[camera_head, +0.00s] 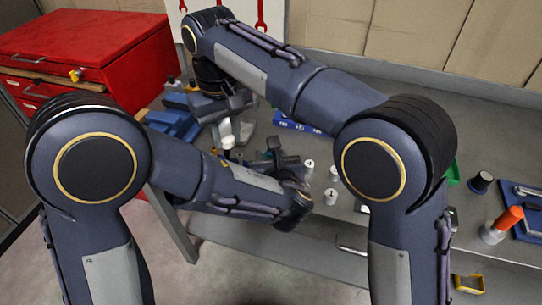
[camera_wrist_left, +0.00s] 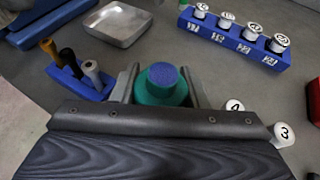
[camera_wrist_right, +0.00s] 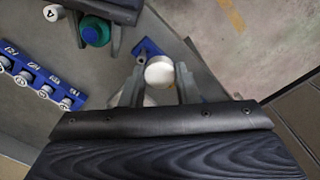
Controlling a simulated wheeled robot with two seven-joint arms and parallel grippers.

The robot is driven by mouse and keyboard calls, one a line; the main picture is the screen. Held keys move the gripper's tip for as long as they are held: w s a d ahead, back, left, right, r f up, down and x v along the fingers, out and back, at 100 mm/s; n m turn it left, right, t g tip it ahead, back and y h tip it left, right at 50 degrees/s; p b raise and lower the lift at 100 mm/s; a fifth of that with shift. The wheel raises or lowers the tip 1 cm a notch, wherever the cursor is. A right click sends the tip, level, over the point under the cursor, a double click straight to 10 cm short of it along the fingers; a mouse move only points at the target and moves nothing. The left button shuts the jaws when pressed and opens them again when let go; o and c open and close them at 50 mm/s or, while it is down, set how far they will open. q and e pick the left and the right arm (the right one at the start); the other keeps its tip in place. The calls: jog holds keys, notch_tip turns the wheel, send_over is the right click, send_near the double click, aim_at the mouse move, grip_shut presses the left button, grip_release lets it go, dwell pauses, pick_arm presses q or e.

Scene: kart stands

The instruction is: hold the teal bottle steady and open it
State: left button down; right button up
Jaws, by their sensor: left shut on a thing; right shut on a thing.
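The teal bottle (camera_wrist_left: 160,88) has a round blue top and stands upright between my left gripper's fingers (camera_wrist_left: 163,92). It also shows in the right wrist view (camera_wrist_right: 97,33), and partly in the head view (camera_head: 273,146), where my left gripper (camera_head: 275,160) hides much of it. My left gripper is shut on it. My right gripper (camera_wrist_right: 159,80) is shut on a white round-topped piece (camera_wrist_right: 160,71), to the left of the bottle in the head view. The lower part of this piece is hidden in the right wrist view; I cannot tell what it is.
A blue holder (camera_wrist_left: 66,80) with tan, black and grey handles and a metal tray (camera_wrist_left: 120,22) are close to the bottle. A blue rack (camera_wrist_left: 235,40) holds several numbered white-topped pieces. Loose numbered pieces (camera_head: 331,197) stand right of the bottle. A red cabinet (camera_head: 90,40) is at left.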

pick_arm(q)
jog(key=shift+f, duration=0.15)
jog(key=c, duration=0.8)
grip_release()
jog(key=shift+c, duration=0.2)
jog(key=shift+r, duration=0.2)
jog(key=v, duration=1.2)
jog(key=shift+a+f, duration=0.1)
